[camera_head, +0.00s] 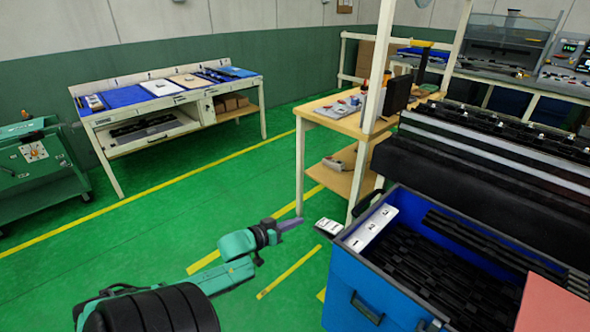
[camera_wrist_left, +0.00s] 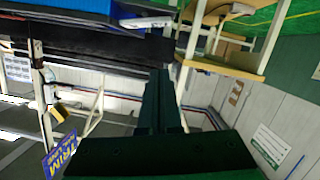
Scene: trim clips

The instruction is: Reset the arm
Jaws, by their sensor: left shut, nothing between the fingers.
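My left arm comes in from the bottom left of the head view, teal with a black ringed joint. My left gripper (camera_head: 291,223) points right, toward the blue crate, and is shut with nothing held. It hangs over the green floor, short of the crate. In the left wrist view its dark fingers (camera_wrist_left: 160,100) lie together in the middle. My right gripper is not in view. The blue crate (camera_head: 352,286) stands at the lower right, filled with black trim strips (camera_head: 425,262). A white numbered label plate (camera_head: 369,228) sits at its inner left side.
A small grey-white piece (camera_head: 328,228) shows just left of the crate. A wooden-topped bench (camera_head: 335,118) stands behind it, with a dark rack (camera_head: 490,150) at right. A workbench (camera_head: 170,100) and green cart (camera_head: 38,165) stand at left. Open green floor lies between.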

